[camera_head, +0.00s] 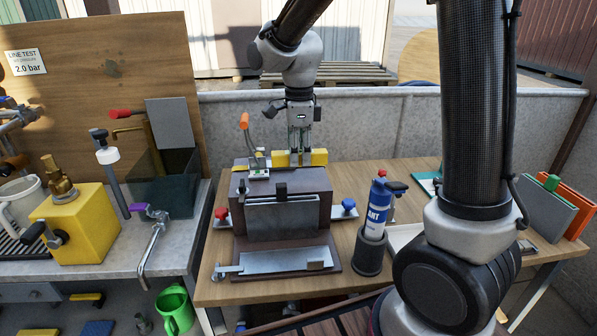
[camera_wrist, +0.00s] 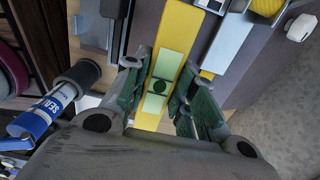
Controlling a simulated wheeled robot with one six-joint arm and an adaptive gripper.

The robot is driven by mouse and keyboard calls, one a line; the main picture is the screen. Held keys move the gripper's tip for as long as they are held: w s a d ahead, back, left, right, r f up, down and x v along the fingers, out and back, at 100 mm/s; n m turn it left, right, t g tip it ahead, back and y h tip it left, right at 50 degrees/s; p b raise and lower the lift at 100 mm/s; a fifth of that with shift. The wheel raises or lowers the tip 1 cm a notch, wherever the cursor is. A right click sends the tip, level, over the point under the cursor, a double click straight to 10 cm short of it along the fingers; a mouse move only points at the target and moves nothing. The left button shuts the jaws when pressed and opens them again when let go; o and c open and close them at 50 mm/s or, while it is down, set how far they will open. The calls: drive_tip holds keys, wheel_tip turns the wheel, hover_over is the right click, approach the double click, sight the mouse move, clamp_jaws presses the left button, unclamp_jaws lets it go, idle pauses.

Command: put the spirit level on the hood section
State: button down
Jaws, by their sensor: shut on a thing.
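The spirit level is a yellow bar (camera_head: 281,159) with a pale green vial section, which shows in the wrist view (camera_wrist: 178,40). My gripper (camera_head: 300,150) is shut on its middle, with a finger on each side (camera_wrist: 160,85). The level lies crosswise at the top rear of a dark brown boxy unit (camera_head: 243,183) with a grey metal front plate. This unit may be the hood section, but I cannot tell for sure. Whether the level touches its top is also unclear. My fingers hide part of the level.
An orange-handled toggle clamp (camera_head: 246,130) stands on the unit's top left. A blue and white can (camera_head: 378,205) stands in a dark holder at the right. A metal sheet (camera_head: 275,262) lies in front. The left counter holds a yellow valve block (camera_head: 88,225).

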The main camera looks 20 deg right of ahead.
sight(299, 182)
drive_tip(key=shift+f, duration=2.55)
drive_tip(key=shift+f, duration=0.1)
drive_tip(key=c, duration=1.2)
unclamp_jaws()
drive_tip(key=shift+o, duration=0.2)
